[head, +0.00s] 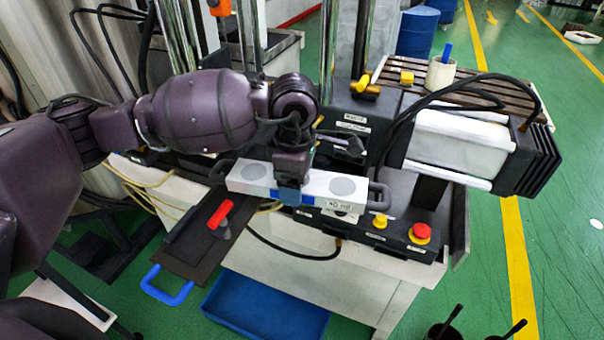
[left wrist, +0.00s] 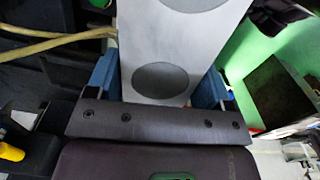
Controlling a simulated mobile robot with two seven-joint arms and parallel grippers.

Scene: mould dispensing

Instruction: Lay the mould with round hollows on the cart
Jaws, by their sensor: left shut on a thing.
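The mould with round hollows (head: 318,186) is a long pale bar with a grey round hollow towards each end and a dark loop handle at each end. My left gripper (head: 290,192) comes down from above and is shut across its middle. The mould is level, in front of the machine's control panel; I cannot tell its exact height. In the left wrist view the mould (left wrist: 160,50) lies between the blue fingers of the left gripper (left wrist: 158,88). I cannot make out a cart in either view. My right gripper is not in view.
A control panel with a red button (head: 420,233) and a yellow knob (head: 380,220) is close by the mould. A dark plate with a red handle (head: 220,217) sticks out at left. A blue tray (head: 265,307) is below. Green floor at right is mostly clear.

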